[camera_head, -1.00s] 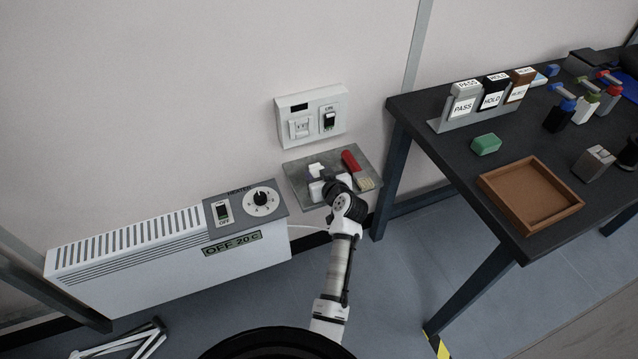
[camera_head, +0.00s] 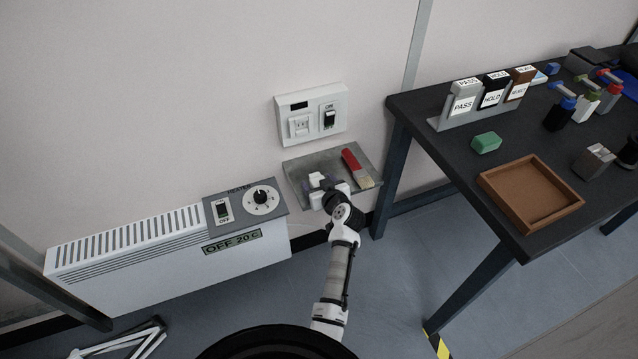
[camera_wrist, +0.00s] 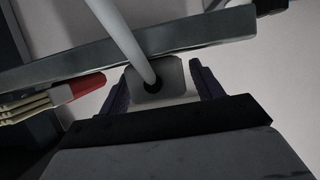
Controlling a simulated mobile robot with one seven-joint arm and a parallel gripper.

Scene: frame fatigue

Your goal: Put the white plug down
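The white plug (camera_head: 316,179) is over the grey wall shelf (camera_head: 297,172), at its front part. In the wrist view the plug (camera_wrist: 160,92) sits between the two dark fingers of my gripper (camera_wrist: 160,74), with its white cable running up from it. My gripper (camera_head: 319,185) looks shut on the plug, though a thin light strip shows beside one finger. Whether the plug touches the shelf is hidden.
A red-handled brush (camera_head: 351,161) lies on the shelf, right of the plug. A socket and switch panel (camera_head: 313,104) is on the wall above. A heater (camera_head: 165,250) stands at left, a dark workbench (camera_head: 450,150) at right.

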